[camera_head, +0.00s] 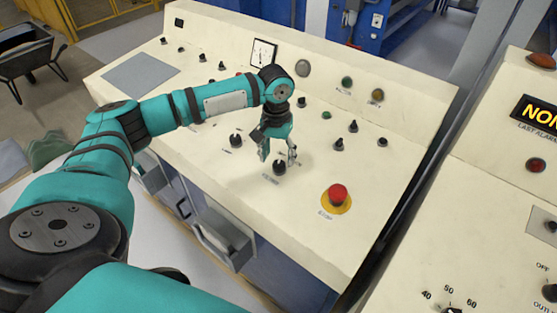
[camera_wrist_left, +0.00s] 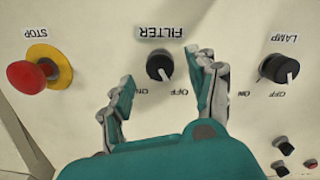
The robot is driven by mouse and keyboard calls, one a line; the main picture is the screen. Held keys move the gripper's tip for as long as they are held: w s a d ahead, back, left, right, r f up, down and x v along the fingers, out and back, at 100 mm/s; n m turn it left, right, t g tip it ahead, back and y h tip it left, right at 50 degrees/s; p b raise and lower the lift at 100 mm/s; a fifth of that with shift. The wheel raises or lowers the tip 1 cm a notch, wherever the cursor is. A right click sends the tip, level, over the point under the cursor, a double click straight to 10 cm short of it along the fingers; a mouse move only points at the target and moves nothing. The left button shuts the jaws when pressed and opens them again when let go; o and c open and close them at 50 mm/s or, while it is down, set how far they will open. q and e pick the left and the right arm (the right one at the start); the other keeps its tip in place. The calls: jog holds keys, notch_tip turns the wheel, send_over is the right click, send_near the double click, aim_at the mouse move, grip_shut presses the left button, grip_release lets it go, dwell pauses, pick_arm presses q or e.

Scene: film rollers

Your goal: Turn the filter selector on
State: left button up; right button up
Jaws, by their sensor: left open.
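The filter selector (camera_wrist_left: 160,66) is a black knob under an upside-down FILTER label (camera_wrist_left: 159,32) in the left wrist view. Its pale pointer mark aims down and right, on the side of the OFF mark (camera_wrist_left: 180,92); the ON mark (camera_wrist_left: 142,91) is at lower left. In the head view the selector (camera_head: 279,168) sits on the cream console, just below my left gripper (camera_head: 279,157). In the left wrist view my left gripper (camera_wrist_left: 167,73) is open, its fingers on either side of the knob, with no clear contact. My right gripper is not in view.
A red stop button (camera_head: 337,194) on a yellow base is right of the selector. A black lamp knob (camera_head: 236,140) is to its left. Several other knobs stand farther back on the console (camera_head: 310,215). A second console (camera_head: 500,200) is at the right.

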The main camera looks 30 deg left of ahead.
aim_at(278, 164)
pick_arm(q)
jog(key=shift+f, duration=1.65)
jog(key=c, duration=1.1)
